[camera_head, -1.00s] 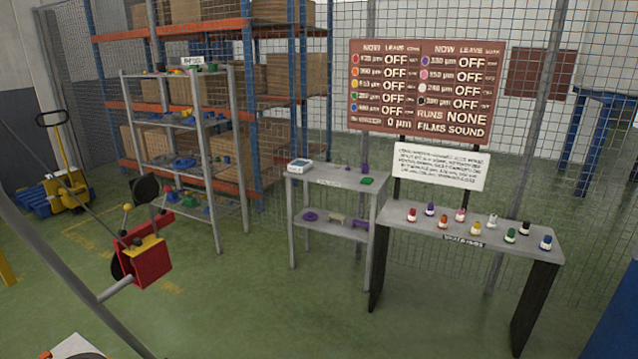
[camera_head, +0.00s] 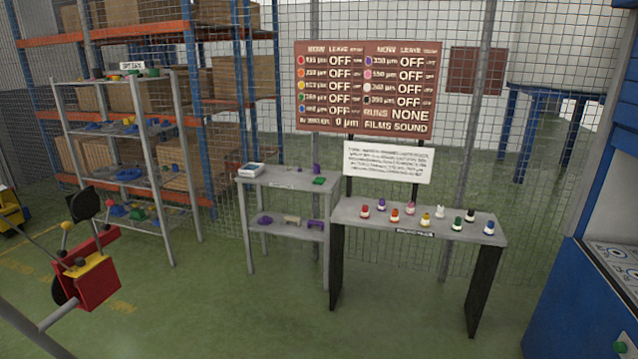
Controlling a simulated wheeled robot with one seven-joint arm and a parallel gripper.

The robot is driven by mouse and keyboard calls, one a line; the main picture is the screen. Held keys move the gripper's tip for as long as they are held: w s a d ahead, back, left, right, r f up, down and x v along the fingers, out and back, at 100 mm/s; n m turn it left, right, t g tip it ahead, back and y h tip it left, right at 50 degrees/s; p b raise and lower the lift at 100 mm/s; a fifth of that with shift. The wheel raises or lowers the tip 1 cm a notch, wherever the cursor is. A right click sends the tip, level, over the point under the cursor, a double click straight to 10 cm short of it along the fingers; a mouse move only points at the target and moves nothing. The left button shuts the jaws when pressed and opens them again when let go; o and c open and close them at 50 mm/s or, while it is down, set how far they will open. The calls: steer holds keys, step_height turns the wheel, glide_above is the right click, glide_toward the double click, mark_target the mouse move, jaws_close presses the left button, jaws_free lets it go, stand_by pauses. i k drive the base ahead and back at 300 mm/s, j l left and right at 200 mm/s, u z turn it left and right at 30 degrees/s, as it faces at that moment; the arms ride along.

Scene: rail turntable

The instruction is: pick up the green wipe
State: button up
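A small flat green piece (camera_head: 319,181), which looks like the green wipe, lies on the top right of the grey two-level stand (camera_head: 268,180) in the middle of the view. A small purple object (camera_head: 316,169) stands just behind it, and a white device (camera_head: 251,170) sits at the top left of the same stand. My gripper is not in view, so its state and its distance from the wipe do not show.
A grey table (camera_head: 400,226) with several coloured knobbed pieces stands right of the stand. A red machine part (camera_head: 92,281) is at left. Shelving (camera_head: 150,160) stands behind it; a blue cabinet (camera_head: 563,300) is at right. Green floor in front is clear.

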mark_target(318, 181)
steer(key=i+u, duration=0.35)
steer(key=i, duration=0.5)
steer(key=i+j, duration=0.1)
steer(key=i, duration=3.95)
steer(key=l+z, duration=0.05)
steer(key=l, duration=0.05)
